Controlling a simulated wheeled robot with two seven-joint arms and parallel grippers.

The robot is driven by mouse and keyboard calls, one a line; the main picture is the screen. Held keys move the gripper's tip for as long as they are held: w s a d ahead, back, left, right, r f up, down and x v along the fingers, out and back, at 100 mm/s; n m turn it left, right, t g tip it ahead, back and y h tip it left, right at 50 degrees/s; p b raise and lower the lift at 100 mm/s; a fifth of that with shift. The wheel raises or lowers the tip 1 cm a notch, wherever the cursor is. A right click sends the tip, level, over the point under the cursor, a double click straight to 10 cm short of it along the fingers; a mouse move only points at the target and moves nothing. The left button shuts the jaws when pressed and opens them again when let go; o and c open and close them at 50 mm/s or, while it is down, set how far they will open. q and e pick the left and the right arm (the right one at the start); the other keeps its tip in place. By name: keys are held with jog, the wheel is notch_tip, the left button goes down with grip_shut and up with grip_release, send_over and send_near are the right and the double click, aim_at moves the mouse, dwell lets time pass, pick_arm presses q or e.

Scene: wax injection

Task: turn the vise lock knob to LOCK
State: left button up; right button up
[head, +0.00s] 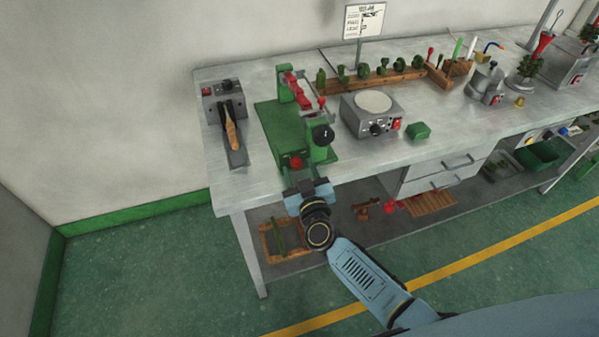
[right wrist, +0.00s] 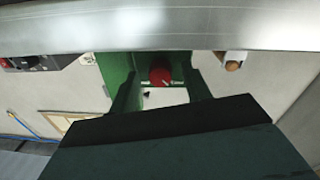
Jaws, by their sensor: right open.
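The green vise machine (head: 274,125) stands near the front edge of the table, with red parts on top and a black round knob (head: 323,134) on its right side. A red knob (head: 296,162) is low on its front, facing me. In the right wrist view the red knob (right wrist: 160,77) lies between the two fingers and shows a small pale mark; its setting is not readable. My right gripper (head: 296,175) is just in front of the red knob. Its fingers (right wrist: 161,85) are apart, with visible space on either side of the knob. My left gripper is not in view.
The table's front edge (right wrist: 160,28) runs close by the right gripper. A grey box with a wooden-handled tool (head: 230,130) stands left of the vise. A grey hot plate unit (head: 372,115) and a small green block (head: 418,130) stand right. A lower shelf holds wooden trays.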

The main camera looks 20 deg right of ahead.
jog(key=shift+c, duration=0.3)
jog(key=c, duration=0.9)
jog(key=shift+c, duration=0.2)
jog(key=shift+m, duration=0.3)
jog(key=m+p, duration=0.1)
jog(key=m, duration=0.2)
jog(key=shift+m, duration=0.3)
jog(key=m, duration=0.4)
jog(key=shift+a, duration=0.1)
jog(key=m, duration=0.4)
jog(key=shift+m+y, duration=0.4)
jog(key=m+b, duration=0.1)
jog(key=m, duration=0.3)
jog(key=shift+r+g, duration=0.1)
jog(key=shift+g, duration=0.2)
jog(key=shift+m, duration=0.4)
